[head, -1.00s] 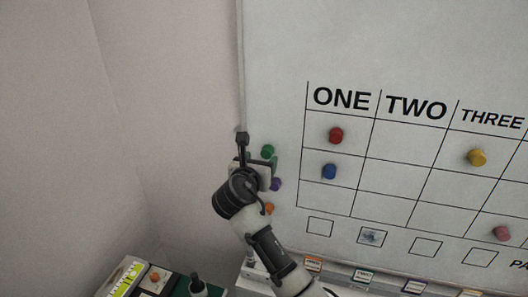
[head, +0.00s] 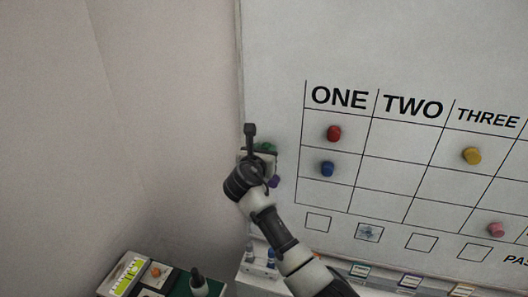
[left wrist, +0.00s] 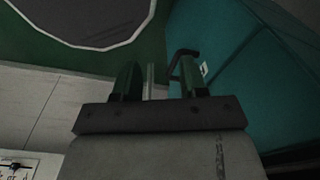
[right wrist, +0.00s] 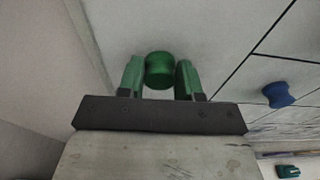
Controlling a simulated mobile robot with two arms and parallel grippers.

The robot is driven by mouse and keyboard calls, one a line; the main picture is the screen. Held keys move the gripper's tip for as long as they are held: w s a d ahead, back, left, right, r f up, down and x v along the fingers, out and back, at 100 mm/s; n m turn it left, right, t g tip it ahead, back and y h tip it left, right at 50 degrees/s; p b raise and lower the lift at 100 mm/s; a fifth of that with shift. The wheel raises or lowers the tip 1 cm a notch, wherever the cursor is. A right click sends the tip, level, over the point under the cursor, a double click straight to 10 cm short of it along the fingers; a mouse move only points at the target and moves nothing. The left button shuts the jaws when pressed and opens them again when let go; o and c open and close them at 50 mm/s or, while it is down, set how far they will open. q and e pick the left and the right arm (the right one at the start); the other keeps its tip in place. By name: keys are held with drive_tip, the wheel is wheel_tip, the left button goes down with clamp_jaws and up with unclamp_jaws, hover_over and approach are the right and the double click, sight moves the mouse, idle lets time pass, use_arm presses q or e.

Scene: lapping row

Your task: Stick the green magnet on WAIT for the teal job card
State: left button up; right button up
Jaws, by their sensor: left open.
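The green magnet (right wrist: 160,70) is on the whiteboard (head: 400,50) near its left edge, between the fingers of my right gripper (right wrist: 160,76). Any contact with the fingers is unclear. In the head view the right gripper (head: 258,148) partly hides the green magnet (head: 267,147). A card with a teal stripe (head: 360,270) stands on the ledge below the board; I cannot read it. No WAIT label is legible. My left gripper (left wrist: 158,80) is open and empty, seen only in the left wrist view.
The board grid holds red (head: 333,133), blue (head: 327,168), yellow (head: 471,156) and pink (head: 496,230) magnets. A purple magnet (head: 274,182) sits just below my right gripper. More cards line the ledge. A cluttered green-topped surface (head: 180,284) is at lower left.

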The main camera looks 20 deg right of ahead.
drive_tip(key=shift+c, duration=0.9)
drive_tip(key=shift+s, duration=0.1)
drive_tip(key=shift+f+p+v, duration=0.1)
drive_tip(key=shift+p+v, duration=0.3)
drive_tip(key=shift+v, duration=0.3)
drive_tip(key=shift+f+p+v, duration=0.15)
drive_tip(key=shift+p+v, duration=0.2)
drive_tip(key=shift+v, duration=0.35)
drive_tip(key=shift+a, duration=0.1)
drive_tip(key=shift+f+v, duration=0.15)
drive_tip(key=shift+v, duration=0.85)
drive_tip(key=shift+f+v, duration=0.15)
drive_tip(key=shift+v, duration=0.85)
drive_tip(key=shift+f+v, duration=0.2)
drive_tip(key=shift+v, duration=0.8)
